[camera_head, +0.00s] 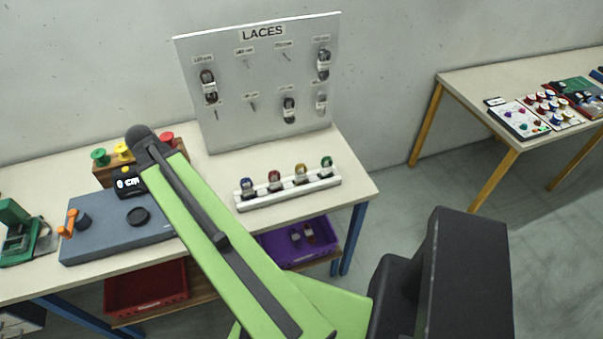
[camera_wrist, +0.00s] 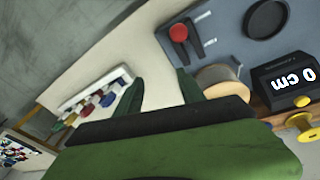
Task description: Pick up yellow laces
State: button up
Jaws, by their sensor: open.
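The yellow laces (camera_head: 300,174) are a small bundle standing in a white rack (camera_head: 290,192) on the table, between a red bundle (camera_head: 274,181) and a green bundle (camera_head: 326,166). In the wrist view the rack shows at the left, with the yellow laces (camera_wrist: 71,118) among the other bundles. My gripper (camera_wrist: 160,86) is open, with nothing seen between its fingers, and apart from the rack. In the head view its fingers are hidden behind my green arm.
A LACES board (camera_head: 265,80) stands behind the rack. A grey measuring machine (camera_head: 105,236) with a black display box (camera_head: 127,184) and spools (camera_head: 123,152) stand left. Purple (camera_head: 330,247) and red (camera_head: 145,287) crates sit below. Another table (camera_head: 470,84) stands right.

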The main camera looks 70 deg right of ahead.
jog(key=s+d+r+m+g+p, duration=0.1)
jog(key=s+d+r+m+p, duration=0.15)
jog(key=s+d+m, duration=0.85)
jog(key=m+g+h, duration=0.1)
jog(key=m+g, duration=0.1)
jog(key=m, duration=0.1)
send_near(300, 173)
jog(key=b+x, duration=0.2)
jog(key=b, duration=0.1)
jog(key=b+x, duration=0.1)
jog(key=b, duration=0.3)
jog(key=b+x, duration=0.2)
jog(key=b, duration=0.2)
jog(key=shift+d+f, duration=0.25)
jog(key=shift+d, duration=0.15)
jog(key=shift+s+f+b, duration=0.1)
jog(key=shift+b, duration=0.25)
jog(key=shift+d, duration=0.1)
jog(key=b+x, duration=0.4)
jog(key=x, duration=0.1)
jog(key=shift+a+f+b, duration=0.1)
jog(key=shift+a+b, duration=0.2)
jog(key=shift+b, duration=0.1)
grip_shut()
